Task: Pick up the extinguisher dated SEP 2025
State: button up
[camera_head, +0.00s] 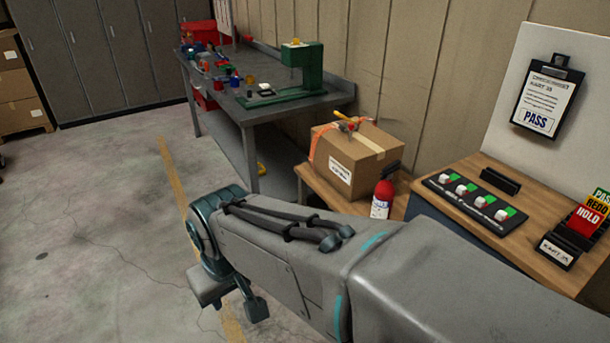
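A small red fire extinguisher (384,188) with a black top and a white label stands upright, right of the cardboard box. Its lower part is hidden behind my arm. The label is too small to read, so I cannot tell its date. No other extinguisher shows clearly. My grey arm crosses the lower right, in front of the extinguisher, and ends in teal joints at the lower left. Small grey and teal parts hang there below the joint. I cannot make out fingertips or whether they hold anything.
A cardboard box (361,166) with an orange strap and a red-yellow tool sits on a wooden top. Right are a switch panel (468,203), cards (585,219) and a PASS clipboard (541,103). A grey workbench (240,110) stands behind. The floor (85,230) at left is clear.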

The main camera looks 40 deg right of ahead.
aim_at(385, 191)
jog(key=z, duration=0.4)
jog(key=i, duration=1)
jog(key=z, duration=1.35)
jog(key=i, duration=0.5)
jog(key=z, duration=0.45)
